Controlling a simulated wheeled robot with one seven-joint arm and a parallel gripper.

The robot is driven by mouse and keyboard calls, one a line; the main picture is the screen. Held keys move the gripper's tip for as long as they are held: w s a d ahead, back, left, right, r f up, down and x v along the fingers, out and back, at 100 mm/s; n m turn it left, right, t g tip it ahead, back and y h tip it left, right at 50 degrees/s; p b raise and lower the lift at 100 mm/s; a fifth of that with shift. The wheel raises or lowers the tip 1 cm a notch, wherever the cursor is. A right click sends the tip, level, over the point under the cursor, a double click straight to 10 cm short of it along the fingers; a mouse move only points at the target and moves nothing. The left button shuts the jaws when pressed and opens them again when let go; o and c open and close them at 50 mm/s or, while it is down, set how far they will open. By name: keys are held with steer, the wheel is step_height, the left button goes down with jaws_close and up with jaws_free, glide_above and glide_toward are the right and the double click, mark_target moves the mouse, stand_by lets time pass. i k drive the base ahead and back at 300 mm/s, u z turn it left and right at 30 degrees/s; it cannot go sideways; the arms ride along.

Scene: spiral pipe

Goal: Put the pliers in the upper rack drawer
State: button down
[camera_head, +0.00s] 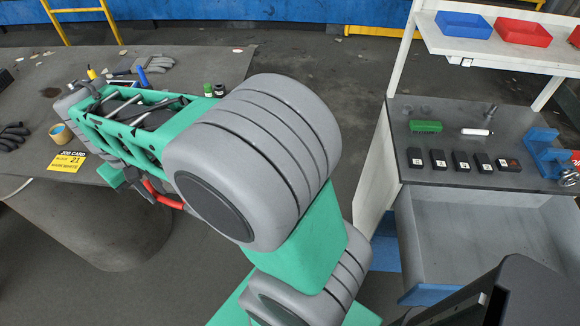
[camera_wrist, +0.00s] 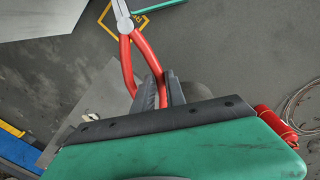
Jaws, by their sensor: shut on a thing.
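The pliers (camera_wrist: 127,42) have red handles and pale metal jaws. They show in the wrist view, with the jaws toward the top. A grey open drawer (camera_head: 480,232) shows in the head view at the right, under the rack's dark worktop.
The rack worktop (camera_head: 450,118) holds a green brush (camera_head: 425,126), several black blocks and a blue vise (camera_head: 545,152). Blue (camera_head: 463,24) and red (camera_head: 523,31) bins stand on the shelf above. At left, a grey table (camera_head: 30,95) carries gloves, a tape roll and a yellow card (camera_head: 68,161).

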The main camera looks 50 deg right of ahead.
mark_target(443, 246)
steer(key=z, duration=0.4)
steer(key=k, duration=1.05)
steer(key=z, duration=0.1)
steer(key=i, duration=0.4)
steer(key=z, duration=0.1)
